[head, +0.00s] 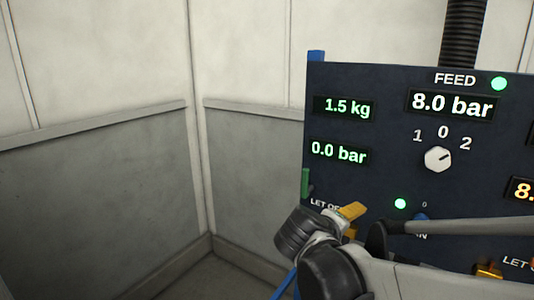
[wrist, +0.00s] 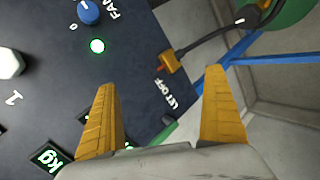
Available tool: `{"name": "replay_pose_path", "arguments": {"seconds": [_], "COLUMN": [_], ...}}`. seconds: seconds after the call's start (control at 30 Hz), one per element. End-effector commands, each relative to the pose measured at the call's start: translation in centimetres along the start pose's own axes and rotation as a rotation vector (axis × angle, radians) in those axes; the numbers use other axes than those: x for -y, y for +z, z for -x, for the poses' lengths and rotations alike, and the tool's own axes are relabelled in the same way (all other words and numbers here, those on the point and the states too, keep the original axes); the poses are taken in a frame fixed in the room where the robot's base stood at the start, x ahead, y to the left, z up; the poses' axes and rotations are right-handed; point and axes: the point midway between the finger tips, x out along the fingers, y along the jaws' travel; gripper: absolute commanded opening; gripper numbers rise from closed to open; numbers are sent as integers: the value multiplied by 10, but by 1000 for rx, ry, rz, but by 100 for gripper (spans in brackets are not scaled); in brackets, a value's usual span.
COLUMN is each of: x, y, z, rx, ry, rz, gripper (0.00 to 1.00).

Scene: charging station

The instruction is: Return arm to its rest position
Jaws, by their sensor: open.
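My gripper (head: 352,221) is in front of the lower left part of the dark control panel (head: 400,85) in the head view, partly hidden by my own wrist and arm. In the wrist view my gripper (wrist: 160,79) has its two yellow fingers wide apart. Nothing is held between them. The panel (wrist: 130,50) and an orange fitting (wrist: 172,62) near the "LET OFF" label lie beyond the fingers. I cannot tell the exact gap between fingertips and panel.
The panel carries a white selector knob (head: 437,159), lit readouts of 1.5 kg, 0.0 bar and 8.0 bar, and a blue knob (wrist: 88,11). A black hose (wrist: 222,35) runs from the orange fitting towards a green rounded object (wrist: 290,14). Bare walls and open room lie left.

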Motion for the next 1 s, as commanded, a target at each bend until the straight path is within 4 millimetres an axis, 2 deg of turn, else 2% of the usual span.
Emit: {"name": "replay_pose_path", "arguments": {"seconds": [0.03, 0.2, 0.3, 0.4, 0.63, 1.0], "x": [1, 26, 46, 65, 88, 90], "y": [28, 98, 128, 147, 161, 161], "z": [6, 38, 60, 79, 102, 103], "rx": [17, 46, 52, 50, 38, 36], "ry": [-63, -293, -409, -500, -606, -615], "rz": [-62, -308, -458, -590, -756, -769], "gripper": [100, 100, 100, 100, 100, 100]}}
